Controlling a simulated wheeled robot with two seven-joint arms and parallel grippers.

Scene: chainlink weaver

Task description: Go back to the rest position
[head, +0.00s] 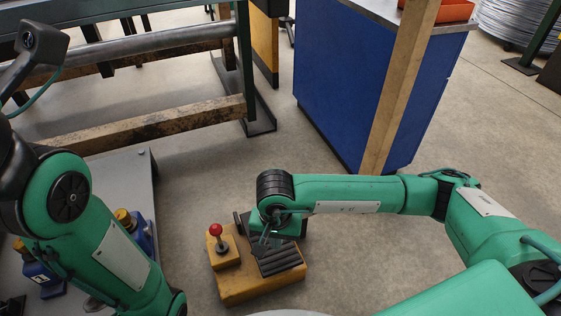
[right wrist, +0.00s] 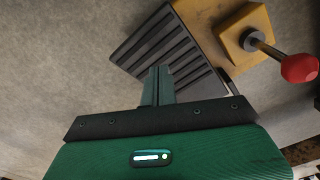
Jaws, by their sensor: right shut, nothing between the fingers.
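My right gripper (head: 266,240) is over the black ribbed pedal of a yellow control box on the floor. In the right wrist view its two fingers (right wrist: 157,80) are together, with nothing between them. They overlap the ribbed pedal in the picture; whether they touch it I cannot tell. My right arm reaches in from the right, bent at the elbow. My left arm shows at the left, but its gripper is not in view.
The yellow box (head: 233,290) carries a red-knobbed lever (head: 215,230). A blue cabinet (head: 345,85) stands behind, with a wooden post (head: 400,85) before it. A green-framed rack with a wooden beam (head: 150,128) is at upper left. Bare floor lies between.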

